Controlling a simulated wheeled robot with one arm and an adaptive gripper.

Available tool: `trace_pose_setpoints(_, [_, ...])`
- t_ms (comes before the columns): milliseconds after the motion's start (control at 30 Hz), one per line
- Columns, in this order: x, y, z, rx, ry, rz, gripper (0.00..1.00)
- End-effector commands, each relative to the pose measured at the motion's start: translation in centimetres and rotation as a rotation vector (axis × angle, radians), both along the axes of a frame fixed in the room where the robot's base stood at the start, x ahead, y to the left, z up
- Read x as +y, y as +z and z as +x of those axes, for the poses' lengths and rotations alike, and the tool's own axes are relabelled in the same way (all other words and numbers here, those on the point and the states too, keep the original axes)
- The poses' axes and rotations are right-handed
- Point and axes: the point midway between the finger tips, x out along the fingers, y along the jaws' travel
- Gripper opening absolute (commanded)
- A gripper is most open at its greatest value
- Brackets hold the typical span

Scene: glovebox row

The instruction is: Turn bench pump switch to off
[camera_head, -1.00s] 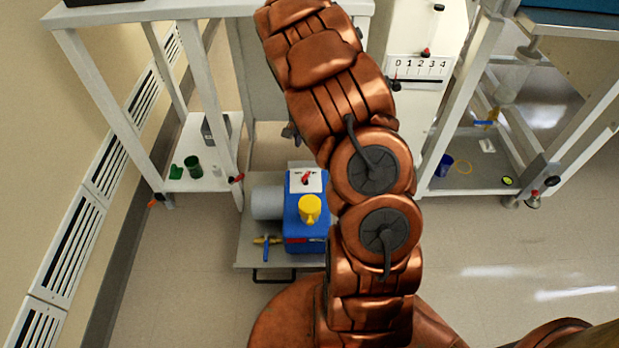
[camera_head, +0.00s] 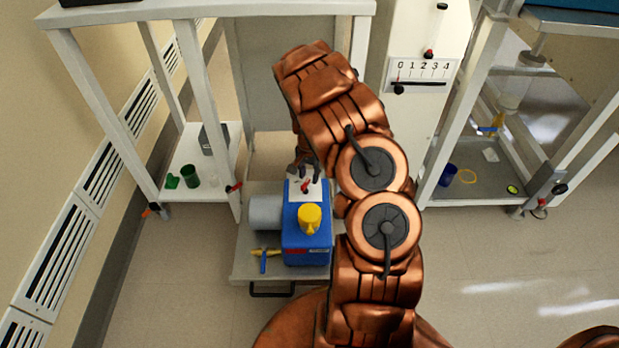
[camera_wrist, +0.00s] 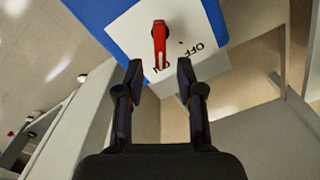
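The bench pump (camera_head: 306,240) is a blue box with a grey cylinder at its left and a yellow cap (camera_head: 309,219) on top. Its white switch plate (camera_head: 297,190) carries a red switch lever (camera_head: 305,186). In the wrist view the red lever (camera_wrist: 159,42) lies along the ON mark (camera_wrist: 162,67), with OFF (camera_wrist: 193,47) printed to its right. My gripper (camera_wrist: 159,72) is open, its fingertips apart on either side of the lever's near end, with nothing between them. In the head view my gripper (camera_head: 304,171) is at the plate's far edge; contact cannot be told.
The pump stands on a low grey cart (camera_head: 245,268) with a blue-and-yellow valve (camera_head: 264,256) near its front left. White frame legs (camera_head: 208,110) stand left of it. A scale panel (camera_head: 421,72) is at the right. The floor in front is clear.

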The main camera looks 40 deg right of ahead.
Motion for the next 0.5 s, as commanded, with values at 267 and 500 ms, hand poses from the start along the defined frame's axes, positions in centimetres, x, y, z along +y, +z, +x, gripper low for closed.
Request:
trace_pose_setpoints(267, [0.04,-1.15,0.01,0.000,0.000,0.000,0.38])
trace_pose_setpoints(500, [0.03,-1.14,0.00,0.000,0.000,0.000,0.24])
